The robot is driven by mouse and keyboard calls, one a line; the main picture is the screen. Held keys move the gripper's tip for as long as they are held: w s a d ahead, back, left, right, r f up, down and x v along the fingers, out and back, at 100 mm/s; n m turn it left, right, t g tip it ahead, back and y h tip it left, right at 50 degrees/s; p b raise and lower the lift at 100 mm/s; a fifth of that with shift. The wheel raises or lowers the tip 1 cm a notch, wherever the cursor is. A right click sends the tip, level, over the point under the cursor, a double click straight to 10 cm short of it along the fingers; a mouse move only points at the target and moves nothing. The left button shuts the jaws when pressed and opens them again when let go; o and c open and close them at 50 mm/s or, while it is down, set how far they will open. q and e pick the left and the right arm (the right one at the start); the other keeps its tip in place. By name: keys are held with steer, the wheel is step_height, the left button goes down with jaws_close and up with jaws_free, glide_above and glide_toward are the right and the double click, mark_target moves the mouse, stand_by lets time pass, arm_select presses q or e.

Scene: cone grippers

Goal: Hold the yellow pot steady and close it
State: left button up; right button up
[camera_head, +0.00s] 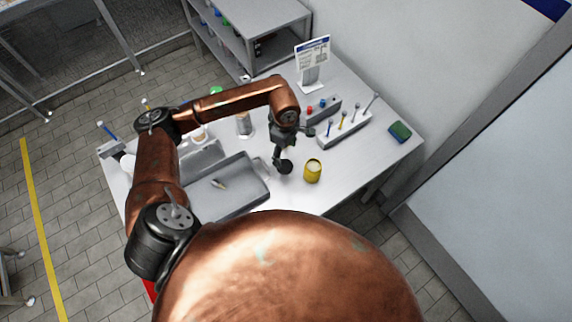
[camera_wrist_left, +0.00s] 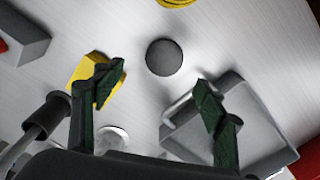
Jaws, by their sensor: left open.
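The yellow pot (camera_head: 313,172) stands upright on the table, with a pale round top showing and no lid seen on it. In the left wrist view only a ringed yellow edge (camera_wrist_left: 178,2) shows at the top. A dark grey round disc (camera_wrist_left: 165,57), which looks like a lid, lies on the table left of the pot; it also shows in the head view (camera_head: 283,167). My left gripper (camera_head: 288,148) is open and empty above the disc, which appears between its fingers (camera_wrist_left: 160,78) in the wrist view. My right gripper is out of view.
A grey tray (camera_head: 255,190) with a small item lies left of the gripper. A holder with upright tools (camera_head: 345,129), a sign (camera_head: 312,60) and a green sponge (camera_head: 399,130) are at the back and right. A yellow block (camera_wrist_left: 86,72) shows beside one finger.

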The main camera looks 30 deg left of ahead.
mark_target(285, 166)
arm_select(q)
steer(key=shift+f, duration=0.45)
steer(key=shift+s+f, duration=0.1)
steer(key=shift+f, duration=0.65)
steer(key=shift+d+f, duration=0.1)
steer(key=shift+f, duration=0.15)
steer(key=f, duration=0.3)
steer(key=shift+s+d+f+p, duration=0.1)
steer(key=shift+s+f+p, duration=0.15)
steer(key=shift+s+p, duration=0.1)
steer(key=shift+w+f, duration=0.1)
steer(key=shift+f, duration=0.5)
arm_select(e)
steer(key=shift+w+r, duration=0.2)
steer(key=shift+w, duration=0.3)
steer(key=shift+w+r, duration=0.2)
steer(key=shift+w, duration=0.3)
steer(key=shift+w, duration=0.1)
arm_select(q)
steer(key=c, duration=0.8)
